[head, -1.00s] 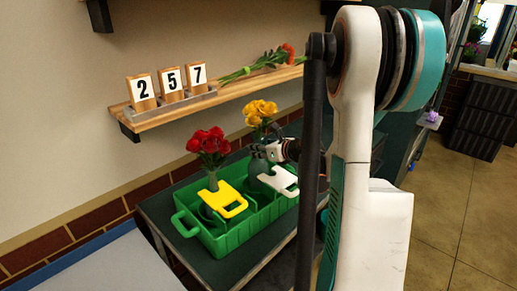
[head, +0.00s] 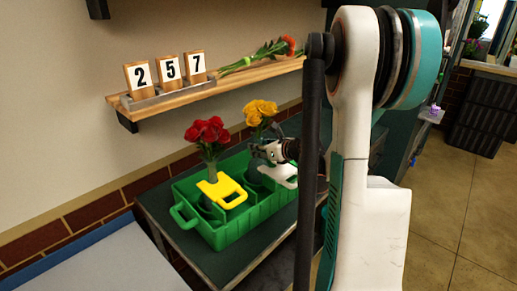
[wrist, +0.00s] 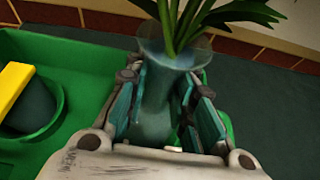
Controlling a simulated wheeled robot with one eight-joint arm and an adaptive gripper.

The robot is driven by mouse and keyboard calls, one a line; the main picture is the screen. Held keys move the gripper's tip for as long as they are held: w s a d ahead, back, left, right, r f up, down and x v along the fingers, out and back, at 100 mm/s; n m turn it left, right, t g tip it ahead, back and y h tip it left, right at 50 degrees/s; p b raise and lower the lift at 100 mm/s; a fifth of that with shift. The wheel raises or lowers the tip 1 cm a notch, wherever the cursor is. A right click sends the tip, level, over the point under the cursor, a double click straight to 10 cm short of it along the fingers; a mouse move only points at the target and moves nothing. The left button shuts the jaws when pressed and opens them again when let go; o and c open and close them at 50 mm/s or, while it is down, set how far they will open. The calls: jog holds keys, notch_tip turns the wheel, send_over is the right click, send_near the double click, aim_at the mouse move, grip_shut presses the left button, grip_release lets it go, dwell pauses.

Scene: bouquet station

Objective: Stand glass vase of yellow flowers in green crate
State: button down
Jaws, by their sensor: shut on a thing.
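The glass vase (wrist: 158,100) is upright between my gripper's fingers in the wrist view, with green stems rising from its flared mouth. Its yellow flowers (head: 261,111) show in the head view at the back right of the green crate. My gripper (wrist: 160,105) is shut on the vase; it also shows in the head view (head: 262,152). The green crate (head: 235,231) stands on a dark table. In the wrist view a crate wall (wrist: 85,75) shows to the left of and behind the vase. The vase's base is hidden, so I cannot tell whether it touches the crate floor.
Red flowers (head: 207,133) in a vase stand in the crate's left part. A yellow tag (head: 222,191) and a white tag (head: 279,174) sit on the crate. The wall shelf (head: 215,83) above holds number blocks 2, 5, 7 and a loose orange-red flower (head: 277,50).

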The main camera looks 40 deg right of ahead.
jog(key=shift+f, duration=0.2)
dwell(0.4)
dwell(0.3)
jog(key=c, duration=1.3)
grip_release()
jog(key=shift+s, duration=0.15)
